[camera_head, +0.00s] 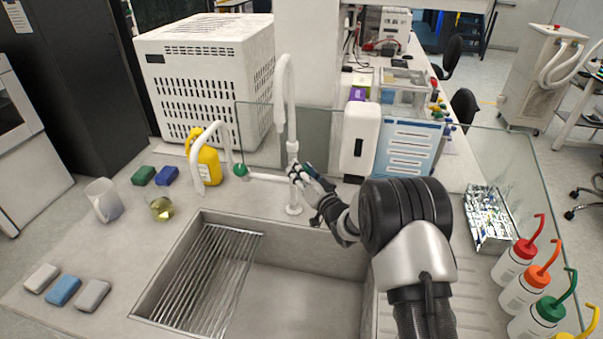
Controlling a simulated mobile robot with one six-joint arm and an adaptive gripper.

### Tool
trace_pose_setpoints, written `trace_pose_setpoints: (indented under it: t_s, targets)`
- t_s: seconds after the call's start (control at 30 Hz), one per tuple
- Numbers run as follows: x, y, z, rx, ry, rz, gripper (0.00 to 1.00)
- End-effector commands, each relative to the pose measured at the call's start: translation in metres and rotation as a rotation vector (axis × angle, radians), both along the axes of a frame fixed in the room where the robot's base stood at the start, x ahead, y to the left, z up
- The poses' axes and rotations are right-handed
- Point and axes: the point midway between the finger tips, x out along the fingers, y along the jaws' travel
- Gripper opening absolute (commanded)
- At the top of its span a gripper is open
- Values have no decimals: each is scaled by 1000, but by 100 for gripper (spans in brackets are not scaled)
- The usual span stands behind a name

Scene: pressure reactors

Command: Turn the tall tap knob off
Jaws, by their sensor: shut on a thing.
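The tall white tap (286,105) stands behind the sink, its neck curving over at the top. Its knob is at the lower part of the tap body and is mostly hidden by my gripper. My gripper (303,173) reaches in from the right and is shut on the knob, beside the tap's column. A shorter white curved spout (222,132) with a green knob (240,170) stands to the left, joined to the tall tap by a horizontal pipe. I cannot tell the tall tap knob's exact angle.
The sink (290,285) with a metal rack lies in front. A glass panel and a white dispenser (359,140) stand behind my arm. A yellow jug (207,163), beaker and sponges are left. Several wash bottles (516,262) and a foil tray (488,218) are right.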

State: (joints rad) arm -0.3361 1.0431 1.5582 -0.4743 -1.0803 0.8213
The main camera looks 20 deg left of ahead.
Motion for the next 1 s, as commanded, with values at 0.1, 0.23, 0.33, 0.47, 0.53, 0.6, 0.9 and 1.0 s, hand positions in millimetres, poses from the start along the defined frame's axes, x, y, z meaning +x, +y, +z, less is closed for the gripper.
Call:
trace_pose_setpoints:
  t_s: [0.1, 0.23, 0.33, 0.47, 0.53, 0.6, 0.9, 1.0]
  targets:
    - [0, 0, 1, 2, 0, 0, 11]
    - [0, 0, 1, 2, 0, 0, 11]
    - [0, 0, 1, 1, -1, 0, 35]
    - [0, 0, 1, 1, -1, 0, 44]
    - [0, 0, 0, 1, -1, 0, 49]
    - [0, 0, 0, 1, -1, -1, 53]
    - [0, 0, 0, 0, 0, 0, 56]
    - [-2, -2, 0, 0, 0, -1, 56]
